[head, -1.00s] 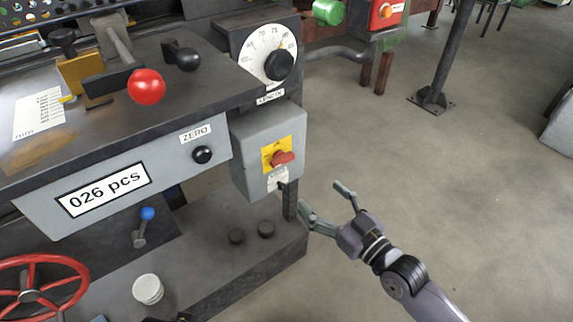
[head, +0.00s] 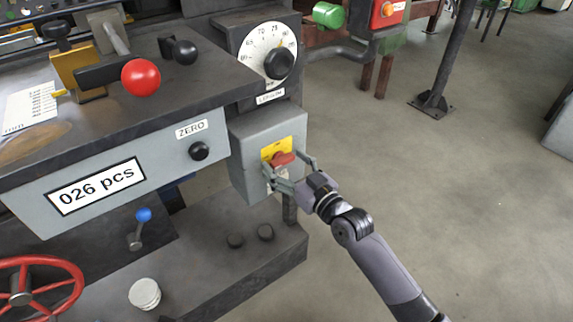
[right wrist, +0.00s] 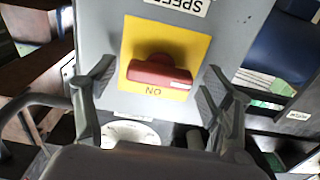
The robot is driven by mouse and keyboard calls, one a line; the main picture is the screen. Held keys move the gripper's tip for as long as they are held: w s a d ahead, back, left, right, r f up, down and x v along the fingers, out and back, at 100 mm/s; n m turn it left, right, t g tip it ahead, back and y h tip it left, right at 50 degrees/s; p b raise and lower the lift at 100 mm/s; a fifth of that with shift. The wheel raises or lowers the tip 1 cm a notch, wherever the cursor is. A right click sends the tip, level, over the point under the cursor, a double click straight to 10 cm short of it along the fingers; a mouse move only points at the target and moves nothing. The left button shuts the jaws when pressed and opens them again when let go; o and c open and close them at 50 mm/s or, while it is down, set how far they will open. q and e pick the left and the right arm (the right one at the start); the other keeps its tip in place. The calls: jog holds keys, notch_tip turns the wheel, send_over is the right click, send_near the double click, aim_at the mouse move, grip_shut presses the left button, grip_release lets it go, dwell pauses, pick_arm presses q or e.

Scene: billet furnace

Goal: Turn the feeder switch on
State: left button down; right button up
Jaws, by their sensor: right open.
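The feeder switch is a red rotary knob (head: 282,159) on a yellow plate (head: 269,150), on the front of a grey box (head: 245,165) below the length dial. My right gripper (head: 291,172) is open at the switch. In the right wrist view its fingers (right wrist: 155,88) stand on either side of the knob, with gaps; contact does not show. My left gripper is not in view.
A red ball-ended lever (head: 141,77) and a black knob (head: 199,151) marked ZERO are to the left. The round dial (head: 268,50) is above the box. A red handwheel (head: 40,283) is at lower left. Open floor (head: 470,210) lies to the right.

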jog(key=c, duration=1.2)
jog(key=shift+o, duration=0.2)
